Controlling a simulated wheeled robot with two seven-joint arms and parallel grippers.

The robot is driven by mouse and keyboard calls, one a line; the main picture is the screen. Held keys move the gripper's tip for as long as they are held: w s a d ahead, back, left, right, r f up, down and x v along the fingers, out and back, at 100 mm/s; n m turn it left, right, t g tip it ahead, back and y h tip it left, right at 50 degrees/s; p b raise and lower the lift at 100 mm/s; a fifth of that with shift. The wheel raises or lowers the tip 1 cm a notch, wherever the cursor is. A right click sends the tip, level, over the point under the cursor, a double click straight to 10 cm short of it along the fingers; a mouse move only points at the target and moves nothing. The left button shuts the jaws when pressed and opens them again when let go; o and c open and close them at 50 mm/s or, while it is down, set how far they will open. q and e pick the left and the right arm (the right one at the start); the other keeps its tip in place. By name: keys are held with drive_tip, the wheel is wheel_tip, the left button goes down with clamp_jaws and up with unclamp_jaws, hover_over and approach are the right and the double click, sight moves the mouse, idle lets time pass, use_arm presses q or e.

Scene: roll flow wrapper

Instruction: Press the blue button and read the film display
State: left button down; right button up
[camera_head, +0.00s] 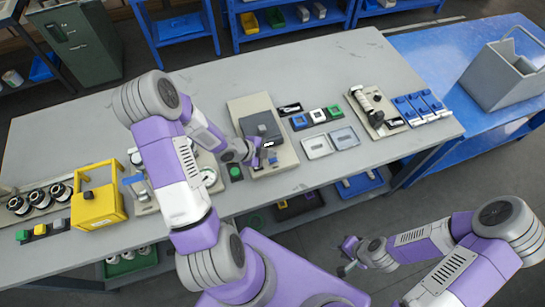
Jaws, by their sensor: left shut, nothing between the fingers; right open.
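A blue button (299,121) sits at the left end of a row with a white one and a green one, right of a beige machine (285,160) with a dark grey block (262,124) on it. My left gripper (257,147) is shut and empty at the front of this machine, left of the blue button and apart from it. A small dark display with pale marks (268,144) shows beside its fingertips; it is too small to read. I cannot tell whether it is the film display. My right gripper (350,254) is open and empty, beyond the table's front edge.
A green button (235,172) is left of the machine. Two pale trays (318,146) lie below the button row. A roller unit (372,108) and blue blocks (420,105) stand right. A yellow frame (97,207) and several rolls (38,200) stand left. The table's back is clear.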

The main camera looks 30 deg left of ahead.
sight(270, 160)
use_arm(q)
wheel_tip(270, 160, up, 5)
drive_tip(key=p, duration=0.4)
drive_tip(key=shift+r+p, duration=0.1)
drive_tip(key=shift+p, duration=0.25)
